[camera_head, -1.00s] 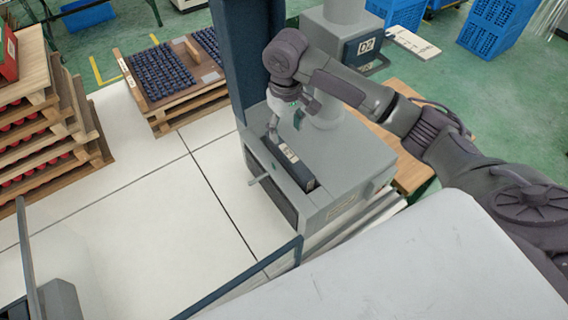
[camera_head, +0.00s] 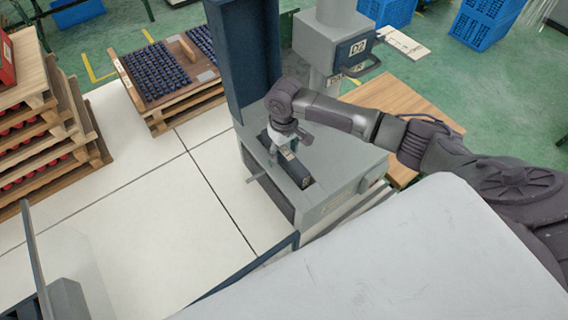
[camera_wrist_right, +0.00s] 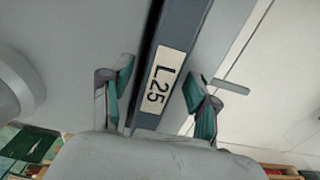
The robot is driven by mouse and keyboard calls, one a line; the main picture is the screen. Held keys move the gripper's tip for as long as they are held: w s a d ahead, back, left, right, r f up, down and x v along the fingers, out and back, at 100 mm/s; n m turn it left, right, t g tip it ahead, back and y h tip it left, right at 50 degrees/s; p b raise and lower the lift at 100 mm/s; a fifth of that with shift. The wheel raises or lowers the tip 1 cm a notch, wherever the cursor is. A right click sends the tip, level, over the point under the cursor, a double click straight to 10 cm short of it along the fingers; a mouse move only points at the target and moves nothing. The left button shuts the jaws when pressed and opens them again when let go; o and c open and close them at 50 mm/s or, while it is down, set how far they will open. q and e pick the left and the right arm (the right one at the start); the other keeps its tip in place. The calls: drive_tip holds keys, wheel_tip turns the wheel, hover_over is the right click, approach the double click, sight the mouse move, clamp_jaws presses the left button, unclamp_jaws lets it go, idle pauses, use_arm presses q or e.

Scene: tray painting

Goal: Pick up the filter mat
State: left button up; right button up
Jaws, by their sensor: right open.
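The filter mat appears to be the long dark blue-grey bar (camera_head: 299,178) lying on top of the grey cabinet (camera_head: 345,168). Its white label (camera_wrist_right: 162,82) reads L25 in the right wrist view. My right gripper (camera_head: 287,153) is over the bar in the head view and hides part of it. In the right wrist view my right gripper (camera_wrist_right: 160,95) is open, with one green-padded finger on each side of the label. I cannot tell whether the fingers touch the bar. My left gripper is not in view.
A dark blue upright panel (camera_head: 243,60) stands just behind the bar. A grey column (camera_head: 330,50) with a D2 sign rises beside it. A handle (camera_head: 262,172) sticks out of the cabinet front. Pallets with dark parts (camera_head: 165,75) stand behind left; pale floor (camera_head: 130,230) is clear.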

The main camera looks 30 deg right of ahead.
drive_tip(key=c, duration=1)
drive_tip(key=shift+r, duration=0.1)
drive_tip(key=shift+c, duration=0.2)
